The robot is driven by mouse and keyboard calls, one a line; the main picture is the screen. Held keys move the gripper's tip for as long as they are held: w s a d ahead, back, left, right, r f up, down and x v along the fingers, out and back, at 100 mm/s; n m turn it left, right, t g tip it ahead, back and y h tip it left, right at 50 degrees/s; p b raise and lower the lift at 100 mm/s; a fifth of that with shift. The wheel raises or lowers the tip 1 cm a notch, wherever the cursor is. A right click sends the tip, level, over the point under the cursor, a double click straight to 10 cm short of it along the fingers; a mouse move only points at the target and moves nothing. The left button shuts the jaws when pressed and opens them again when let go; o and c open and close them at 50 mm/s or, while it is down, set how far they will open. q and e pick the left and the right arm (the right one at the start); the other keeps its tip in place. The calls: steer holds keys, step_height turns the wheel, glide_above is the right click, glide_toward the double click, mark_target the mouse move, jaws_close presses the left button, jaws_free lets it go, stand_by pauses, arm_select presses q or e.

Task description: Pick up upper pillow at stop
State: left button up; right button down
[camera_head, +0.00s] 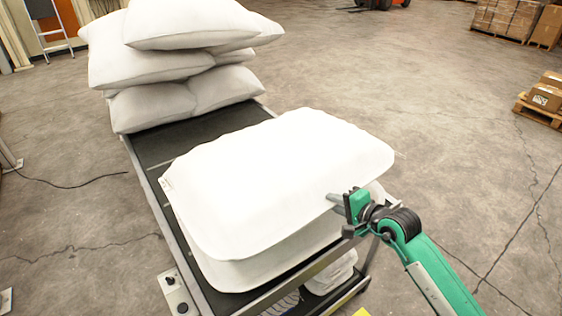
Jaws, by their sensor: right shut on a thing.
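The upper pillow (280,170), white and plump, lies on top of a second white pillow (265,265) at the near end of the dark conveyor. My right gripper (338,202) is at the upper pillow's right edge, shut on that edge. The green arm comes in from the lower right. The lower pillow shows only along its near and right edges; the rest is hidden under the upper one. My left gripper is not in view.
The conveyor (175,142) runs away to the upper left, where several white pillows (165,65) are stacked at its far end. A control box (178,292) sits at its left side. Boxes on a pallet (545,98) stand at the right. Open concrete floor lies to the right.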

step_height(320, 180, up, 49)
steer(key=g+h+p, duration=0.6)
steer(key=g+p, duration=0.2)
steer(key=p, duration=1)
steer(key=shift+r+h, duration=0.15)
steer(key=shift+h, duration=0.15)
steer(key=shift+d, duration=0.15)
